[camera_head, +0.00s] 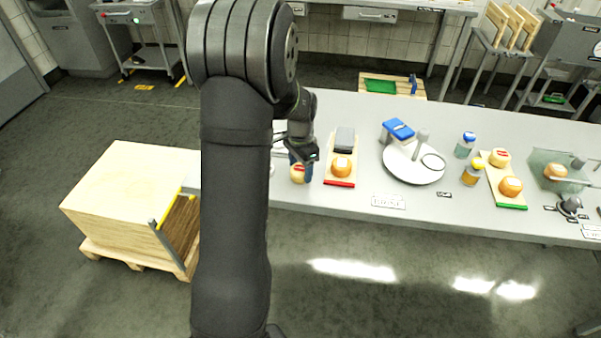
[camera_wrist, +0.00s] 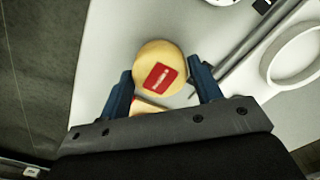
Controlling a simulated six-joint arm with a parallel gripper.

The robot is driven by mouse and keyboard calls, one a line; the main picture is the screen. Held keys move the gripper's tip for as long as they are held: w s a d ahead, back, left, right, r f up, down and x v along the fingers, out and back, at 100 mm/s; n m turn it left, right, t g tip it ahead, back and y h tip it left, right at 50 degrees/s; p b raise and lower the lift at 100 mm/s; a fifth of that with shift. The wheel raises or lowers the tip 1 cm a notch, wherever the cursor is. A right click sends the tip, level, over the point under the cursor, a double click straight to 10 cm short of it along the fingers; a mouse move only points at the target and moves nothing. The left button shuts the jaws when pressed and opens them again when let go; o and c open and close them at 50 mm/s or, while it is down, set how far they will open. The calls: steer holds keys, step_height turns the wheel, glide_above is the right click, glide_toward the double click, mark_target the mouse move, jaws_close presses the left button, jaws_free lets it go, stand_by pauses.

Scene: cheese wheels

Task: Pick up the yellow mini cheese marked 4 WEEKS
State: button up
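A pale yellow mini cheese (camera_wrist: 160,52) with a red label lies on the table, and its print is too small to read. It also shows in the head view (camera_head: 297,174) at the front edge of the table. My gripper (camera_wrist: 161,70) is open, with a blue finger on each side of this cheese and small gaps showing. In the head view my gripper (camera_head: 301,170) is over the cheese and partly hides it. A second pale piece with red (camera_wrist: 146,106) shows between the fingers, mostly hidden by the gripper.
A red-ended board (camera_head: 342,182) with an orange cheese (camera_head: 342,167) stands just right of my gripper. Farther right are a white round scale (camera_head: 414,174), jars, and a green-ended board (camera_head: 510,202) holding a red-labelled yellow cheese (camera_head: 500,157) and an orange one. A wooden crate (camera_head: 130,190) stands left.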

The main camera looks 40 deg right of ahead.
steer(key=c, duration=0.5)
steer(key=shift+c, duration=0.2)
